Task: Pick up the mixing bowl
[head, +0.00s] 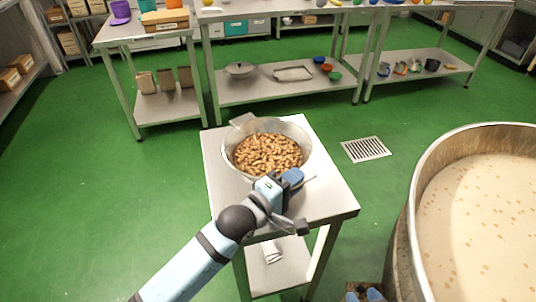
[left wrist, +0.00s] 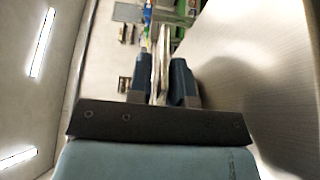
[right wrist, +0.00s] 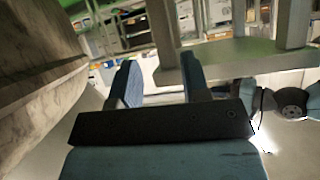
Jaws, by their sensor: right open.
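The mixing bowl (head: 229,160) is a metal bowl full of brown nuts (head: 268,152). It stands upright on a small steel table (head: 325,200). A flat handle (head: 242,119) sticks out at its far left. My left gripper (head: 291,179) is at the bowl's near right side and hides that part of the rim. In the left wrist view its fingers (left wrist: 160,80) are close together, with a thin pale piece between them that looks like the near handle. My right gripper (head: 365,293) is low at the bottom edge, beside the kettle. Its fingers (right wrist: 158,85) are open and empty.
A large kettle (head: 408,240) of pale nougat mass stands at the right. Steel tables with shelves (head: 290,97) line the back. A cloth (head: 272,252) lies on the small table's lower shelf. A drain grate (head: 366,149) is in the green floor, which is clear at left.

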